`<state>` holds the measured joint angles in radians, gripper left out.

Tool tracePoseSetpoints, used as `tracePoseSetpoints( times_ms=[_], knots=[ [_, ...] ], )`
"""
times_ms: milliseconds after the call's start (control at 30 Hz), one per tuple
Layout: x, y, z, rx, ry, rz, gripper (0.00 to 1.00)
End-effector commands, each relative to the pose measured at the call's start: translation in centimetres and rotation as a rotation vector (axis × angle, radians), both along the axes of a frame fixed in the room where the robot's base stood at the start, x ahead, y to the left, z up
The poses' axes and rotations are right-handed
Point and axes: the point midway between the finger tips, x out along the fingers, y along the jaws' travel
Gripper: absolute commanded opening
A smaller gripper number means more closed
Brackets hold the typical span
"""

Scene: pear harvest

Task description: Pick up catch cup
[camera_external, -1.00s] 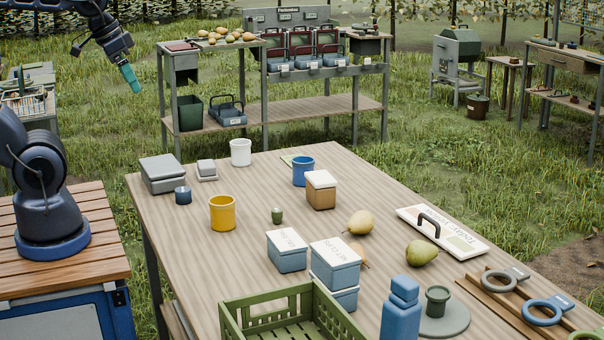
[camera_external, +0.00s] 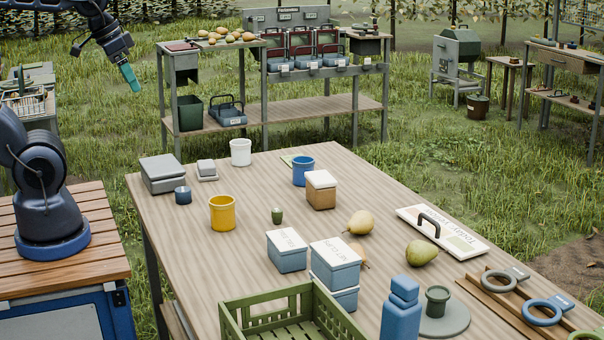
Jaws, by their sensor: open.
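Several cups stand upright on the big wooden table (camera_external: 170,222), and I cannot tell by a label which is the catch cup. My gripper (camera_external: 130,77), with teal fingers, is open and empty at the top left, high above and apart from the table, pointing down.
Grey boxes (camera_external: 162,178), a brown lidded box (camera_external: 321,194), blue-grey boxes (camera_external: 287,255), pears (camera_external: 422,253), a handled sign board (camera_external: 443,229), a blue bottle (camera_external: 401,317) and a green crate (camera_external: 238,301) share the table. Its left front part is clear.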

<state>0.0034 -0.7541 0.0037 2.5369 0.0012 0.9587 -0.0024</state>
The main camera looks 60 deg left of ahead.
Motion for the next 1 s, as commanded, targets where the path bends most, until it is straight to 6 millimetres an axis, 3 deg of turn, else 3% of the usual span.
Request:
tracePoseSetpoints(
  times_ms=[167, 1000],
  knots=[
    [0.6, -0.1, -1.1, -0.043, 0.050, 0.032, 0.86],
    [7.9, -1.2, -12.5, -0.657, 0.576, 0.530, 0.86]
  ],
)
